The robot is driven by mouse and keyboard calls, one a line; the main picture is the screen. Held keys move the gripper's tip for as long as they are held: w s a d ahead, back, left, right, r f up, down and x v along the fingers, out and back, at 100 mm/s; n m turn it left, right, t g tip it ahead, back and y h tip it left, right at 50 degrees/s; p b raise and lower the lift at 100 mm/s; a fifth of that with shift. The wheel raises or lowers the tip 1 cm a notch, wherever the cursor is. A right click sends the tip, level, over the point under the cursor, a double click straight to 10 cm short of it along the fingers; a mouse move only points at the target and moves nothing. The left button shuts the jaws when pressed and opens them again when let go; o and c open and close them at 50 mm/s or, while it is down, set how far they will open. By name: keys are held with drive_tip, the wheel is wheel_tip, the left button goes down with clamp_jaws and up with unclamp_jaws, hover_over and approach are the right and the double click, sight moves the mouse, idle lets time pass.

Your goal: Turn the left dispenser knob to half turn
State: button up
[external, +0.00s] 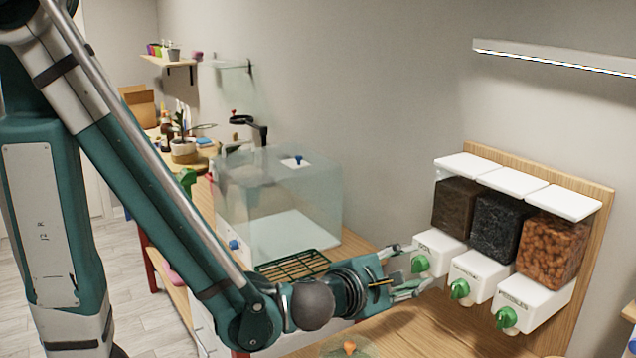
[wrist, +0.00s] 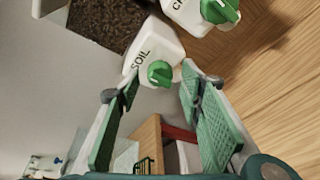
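The left dispenser (external: 441,246) has a white base, a clear bin of dark brown soil and a green knob (external: 420,264) on its front. In the wrist view its base reads SOIL, and the green knob (wrist: 160,73) sits just beyond the fingertips, between their lines. My gripper (external: 411,268) is open and empty, with one finger on each side of that knob in the external view. In the wrist view the green-padded fingers (wrist: 156,92) are wide apart and no contact with the knob shows. The knob's exact angle is hard to tell.
The middle dispenser knob (external: 460,289) and right dispenser knob (external: 507,318) are close by on the right. A clear tank (external: 280,200) and a green grate (external: 293,265) stand left of my gripper.

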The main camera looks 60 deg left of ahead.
drive_tip(key=shift+w, duration=0.25)
drive_tip(key=c, duration=0.9)
drive_tip(key=shift+f, duration=0.1)
